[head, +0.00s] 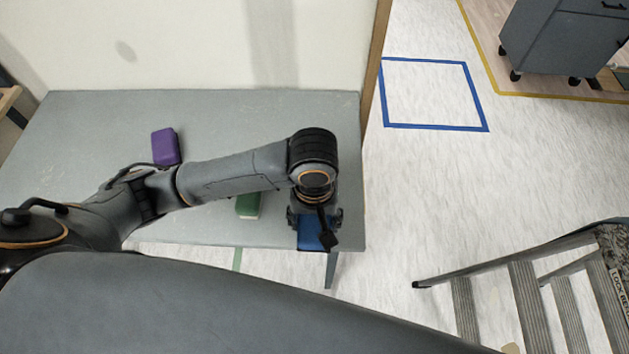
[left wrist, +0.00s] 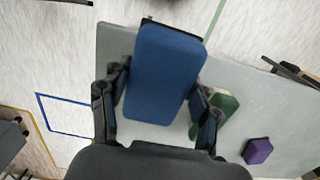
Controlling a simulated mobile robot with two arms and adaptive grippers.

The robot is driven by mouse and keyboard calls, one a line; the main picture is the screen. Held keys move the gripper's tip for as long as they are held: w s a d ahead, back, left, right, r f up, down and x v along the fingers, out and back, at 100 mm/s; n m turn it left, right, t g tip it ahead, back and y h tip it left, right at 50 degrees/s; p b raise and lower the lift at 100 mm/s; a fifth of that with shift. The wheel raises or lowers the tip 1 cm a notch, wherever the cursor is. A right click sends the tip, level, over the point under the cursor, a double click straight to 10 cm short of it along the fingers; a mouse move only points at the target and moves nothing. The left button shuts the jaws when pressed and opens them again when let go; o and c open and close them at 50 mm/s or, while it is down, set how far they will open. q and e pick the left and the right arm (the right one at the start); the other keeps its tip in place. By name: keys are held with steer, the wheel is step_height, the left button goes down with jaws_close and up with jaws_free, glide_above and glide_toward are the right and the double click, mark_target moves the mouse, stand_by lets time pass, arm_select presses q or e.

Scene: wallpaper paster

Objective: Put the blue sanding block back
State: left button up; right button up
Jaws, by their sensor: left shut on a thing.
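The blue sanding block (head: 311,236) is held in my left gripper (head: 314,222) at the right front part of the grey table (head: 90,130) in the head view. My left arm hides part of the block there. In the left wrist view the blue block (left wrist: 165,70) fills the space between the two fingers of my left gripper (left wrist: 158,105), which are shut on its sides. I cannot tell whether the block touches the table. My right gripper is not in view.
A green block (head: 248,205) lies on the table left of the blue one, partly behind my arm. A purple block (head: 165,146) lies farther back left. A blue taped square (head: 435,95) marks the floor; a step ladder (head: 530,290) stands right, a grey wheeled cabinet (head: 560,40) behind.

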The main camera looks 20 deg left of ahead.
mark_target(330, 225)
arm_select(q)
steer(key=shift+n, duration=0.6)
steer(key=d+r, duration=0.3)
steer(key=shift+w+d+r+p, duration=0.1)
steer(key=shift+d+r+p, duration=0.05)
steer(key=shift+r+p, duration=0.15)
steer(key=shift+s, duration=0.2)
steer(key=w+a+f, duration=0.2)
steer(key=w+f, duration=0.1)
steer(key=w, duration=0.1)
steer(key=w+a+f, duration=0.2)
steer(key=w+f, duration=0.1)
steer(key=w, duration=0.1)
steer(key=w+a+f+p, duration=0.1)
steer(key=w+a+f, duration=0.2)
steer(key=w, duration=0.1)
steer(key=shift+f, duration=0.2)
step_height(330, 225, down, 3)
steer(key=shift+w+a+r+p, duration=0.1)
steer(key=shift+w+r+p, duration=0.1)
steer(key=shift+p, duration=0.9)
steer(key=shift+f, duration=0.4)
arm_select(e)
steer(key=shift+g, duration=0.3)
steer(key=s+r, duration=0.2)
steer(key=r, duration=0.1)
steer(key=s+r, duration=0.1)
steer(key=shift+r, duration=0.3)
arm_select(q)
steer(key=shift+f, duration=0.1)
